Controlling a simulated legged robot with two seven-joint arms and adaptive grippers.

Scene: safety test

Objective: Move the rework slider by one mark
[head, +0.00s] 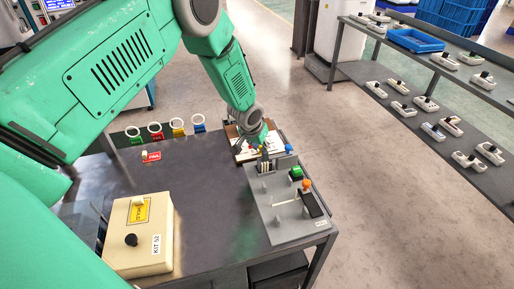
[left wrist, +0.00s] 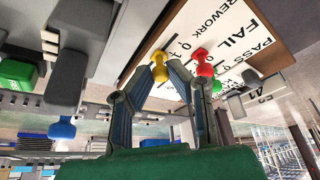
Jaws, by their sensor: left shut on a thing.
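The tally board (head: 244,150) with a white sheet lies at the far edge of the table, partly hidden by my left arm. In the left wrist view the sheet (left wrist: 237,34) shows the words REWORK, FAIL and PASS with numbers. A yellow knob (left wrist: 159,57) is on the REWORK side, a red knob (left wrist: 203,56) beside it, and a green knob (left wrist: 216,87) further on. My left gripper (head: 263,150) reaches down at the board. In the left wrist view its fingertips (left wrist: 160,73) close around the yellow knob. My right gripper is not in view.
A grey fixture (head: 284,226) with a green button (head: 296,173) and an orange knob (head: 306,184) stands close by the gripper. A beige box (head: 157,258), a red tag (head: 151,157) and several coloured rings share the table (head: 205,185). The table's middle is clear.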

